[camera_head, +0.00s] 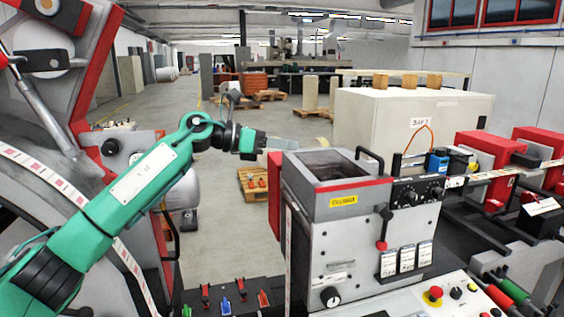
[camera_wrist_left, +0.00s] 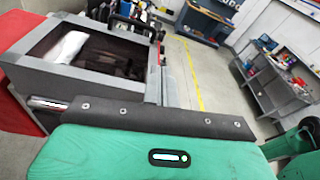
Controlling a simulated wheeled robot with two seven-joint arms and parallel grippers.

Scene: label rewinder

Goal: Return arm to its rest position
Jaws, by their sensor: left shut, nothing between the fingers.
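My green left arm (camera_head: 130,190) comes in from the left of the head view and reaches toward the machine's left side. Its left gripper (camera_head: 256,142) is small and dark, shut and empty, in the air beside the grey open-topped machine box (camera_head: 345,205). It looks apart from the box. In the left wrist view, a green housing with a dark strip fills the bottom, and the fingertips cannot be made out. An open grey box (camera_wrist_left: 100,55) with a pale thing inside lies beyond it. My right gripper is not in view.
A large wheel-like machine part (camera_head: 40,110) stands at the left. Red units (camera_head: 480,150) and a control panel with a red button (camera_head: 433,294) lie at the right. Small coloured switches (camera_head: 225,303) sit low in front. Open floor (camera_head: 215,200) with pallets lies behind.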

